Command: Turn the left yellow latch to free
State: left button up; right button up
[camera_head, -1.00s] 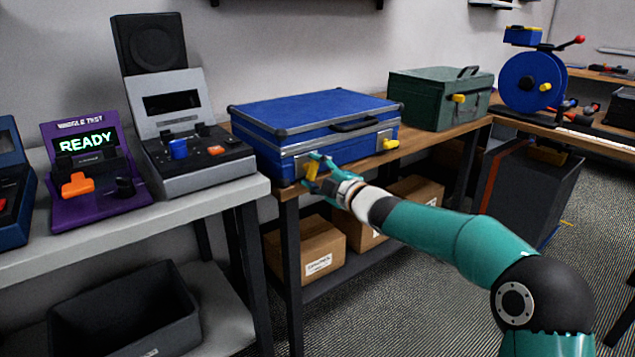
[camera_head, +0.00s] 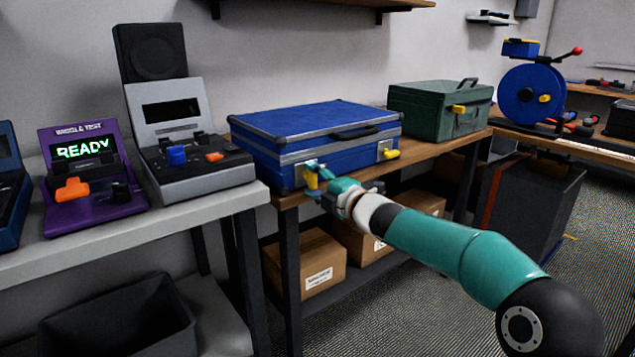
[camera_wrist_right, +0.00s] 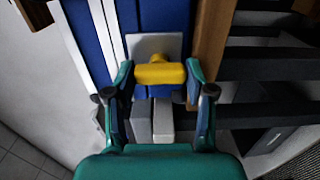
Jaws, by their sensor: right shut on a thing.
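The blue case (camera_head: 318,125) lies closed on the wooden bench. Its left yellow latch (camera_head: 311,179) is on a metal plate low on the front face and points downward. My right gripper (camera_head: 319,177) is at this latch. In the right wrist view the yellow latch (camera_wrist_right: 160,74) spans between the two teal fingers of my right gripper (camera_wrist_right: 160,72), which is shut on it. The fingers partly hide the latch in the head view. The case's right yellow latch (camera_head: 391,154) sticks out sideways, clear of the gripper. My left gripper is out of view.
A green case (camera_head: 425,112) with a yellow latch stands behind to the right. A grey tester (camera_head: 200,178) and a purple READY tester (camera_head: 95,205) stand on the left table. Cardboard boxes (camera_head: 290,265) sit on the shelf below the bench.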

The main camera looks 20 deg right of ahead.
jog(key=shift+a+f, duration=0.1)
jog(key=shift+f, duration=0.25)
jog(key=o, duration=1.1)
jog(key=shift+c, duration=0.2)
jog(key=shift+o, duration=0.5)
jog(key=shift+r, duration=0.2)
jog(key=shift+s, duration=0.1)
jog(key=v, duration=1.2)
